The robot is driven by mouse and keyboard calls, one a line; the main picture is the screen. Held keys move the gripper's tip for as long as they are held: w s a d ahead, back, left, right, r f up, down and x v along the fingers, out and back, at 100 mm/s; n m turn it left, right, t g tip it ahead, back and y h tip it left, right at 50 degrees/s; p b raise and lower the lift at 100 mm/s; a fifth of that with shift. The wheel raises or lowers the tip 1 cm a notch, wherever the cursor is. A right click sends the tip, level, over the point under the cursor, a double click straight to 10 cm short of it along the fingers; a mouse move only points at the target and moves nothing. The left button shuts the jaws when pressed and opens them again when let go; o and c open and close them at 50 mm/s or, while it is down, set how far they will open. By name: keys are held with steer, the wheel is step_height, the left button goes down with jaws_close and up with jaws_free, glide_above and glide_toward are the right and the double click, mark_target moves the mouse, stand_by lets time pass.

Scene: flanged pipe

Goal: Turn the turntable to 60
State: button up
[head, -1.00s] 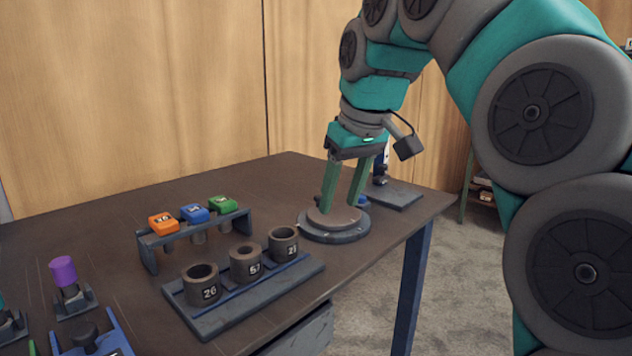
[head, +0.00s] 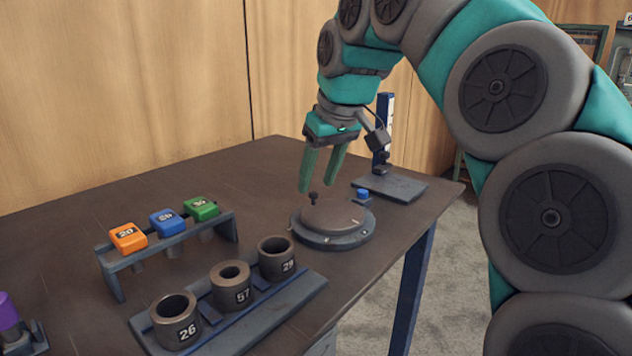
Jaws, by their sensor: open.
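The turntable (head: 333,222) is a round grey-brown disc on a darker grey base ring on the table. A small dark knob (head: 313,197) stands up near the disc's far left edge. A light mark shows on the disc's right side; any scale figures are too small to read. A small blue block (head: 362,194) sits at the ring's far right. My gripper (head: 317,190) has two green fingers, spread apart and empty, pointing down above the far side of the disc near the knob. Whether a fingertip touches anything is unclear.
A tray (head: 245,320) holds cups marked 26, 57 and 29 in front. A grey plate with a blue post (head: 384,135) stands behind right. The table's right edge is close.

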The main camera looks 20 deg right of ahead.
steer(key=shift+x, duration=1)
steer(key=shift+c, duration=0.3)
jaws_close()
